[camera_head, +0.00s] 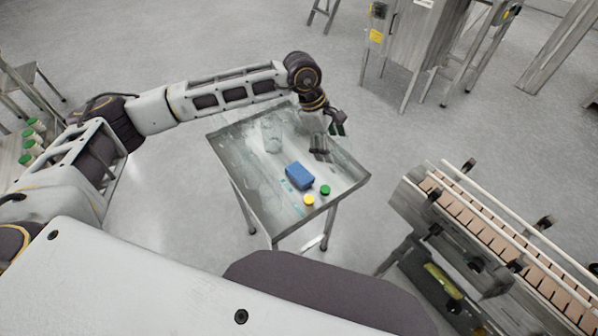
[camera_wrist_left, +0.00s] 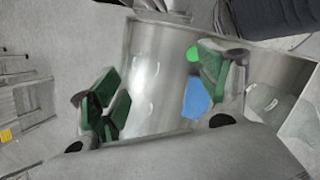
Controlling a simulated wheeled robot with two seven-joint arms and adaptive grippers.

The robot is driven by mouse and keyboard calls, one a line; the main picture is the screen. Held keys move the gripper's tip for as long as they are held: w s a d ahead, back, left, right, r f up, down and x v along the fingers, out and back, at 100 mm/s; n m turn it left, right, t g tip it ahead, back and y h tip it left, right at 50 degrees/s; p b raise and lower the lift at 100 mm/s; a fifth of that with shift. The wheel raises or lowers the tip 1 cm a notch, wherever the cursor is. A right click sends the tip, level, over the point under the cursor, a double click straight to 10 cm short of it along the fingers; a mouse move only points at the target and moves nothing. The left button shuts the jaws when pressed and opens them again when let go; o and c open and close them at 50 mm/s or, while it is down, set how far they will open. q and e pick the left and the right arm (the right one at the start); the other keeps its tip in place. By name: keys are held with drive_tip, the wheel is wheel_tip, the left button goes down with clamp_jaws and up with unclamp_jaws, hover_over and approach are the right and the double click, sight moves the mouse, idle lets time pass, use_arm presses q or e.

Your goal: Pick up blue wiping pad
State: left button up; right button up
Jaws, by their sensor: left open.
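The blue wiping pad (camera_head: 299,176) lies on a small metal tray table (camera_head: 232,165), near its middle. In the left wrist view the pad (camera_wrist_left: 195,99) shows beside the right-hand finger, which may hide part of it. My left gripper (camera_head: 338,124) is above the far right edge of the table, beyond the pad and apart from it. Its green-padded fingers stand wide apart and empty in the left wrist view (camera_wrist_left: 163,85). My right gripper is not in view.
A green cap (camera_head: 325,190) and a yellow cap (camera_head: 309,200) lie close to the pad's near right side. A conveyor (camera_head: 500,240) is at the right. Bare floor separates it from the table.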

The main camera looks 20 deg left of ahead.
use_arm(q)
drive_tip(key=a+y, duration=0.1)
drive_tip(key=a, duration=0.1)
drive_tip(key=m+g+y, duration=0.1)
drive_tip(key=m+y, duration=0.2)
drive_tip(key=m, duration=0.1)
hover_over(301, 173)
drive_tip(key=f, duration=0.1)
drive_tip(key=shift+s+f+m, duration=0.15)
drive_tip(key=shift+f+m, duration=0.05)
drive_tip(key=shift+m, duration=0.2)
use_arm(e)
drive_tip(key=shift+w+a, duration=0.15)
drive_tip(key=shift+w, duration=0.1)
use_arm(q)
drive_tip(key=shift+f+p, duration=0.65)
drive_tip(key=shift+f, duration=3.65)
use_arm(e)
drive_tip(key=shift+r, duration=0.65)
